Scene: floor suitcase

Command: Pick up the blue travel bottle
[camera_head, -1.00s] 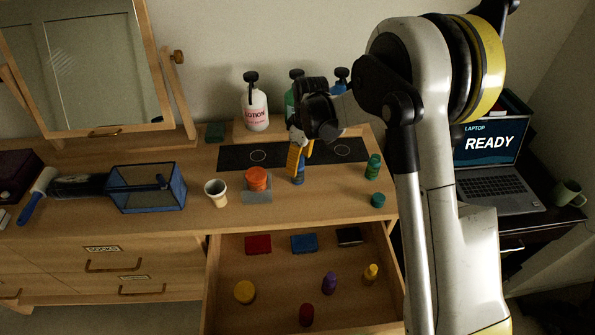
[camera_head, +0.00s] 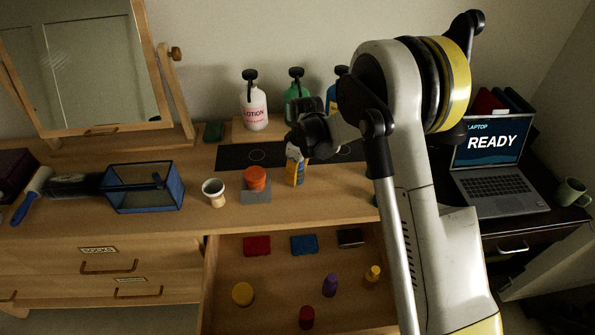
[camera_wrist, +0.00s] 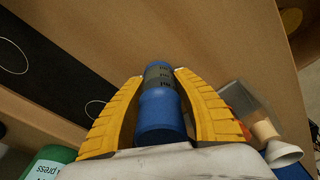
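The blue travel bottle (camera_wrist: 158,108) fills the space between the two yellow fingers of my gripper (camera_wrist: 160,76) in the wrist view. It is blue with a dark lettered band, and both fingertips appear to press its sides. In the head view my gripper (camera_head: 297,168) is low over the dresser top, its yellow fingers around the bottle, most of which they hide. I cannot tell whether the bottle's base touches the dresser top.
An orange tub (camera_head: 255,177) on a grey mat and a white cup (camera_head: 213,192) stand just left of my gripper. Pump bottles, including the white lotion (camera_head: 254,108), stand behind. An open drawer (camera_head: 270,292) with small items is in front. A laptop (camera_head: 490,180) is at right.

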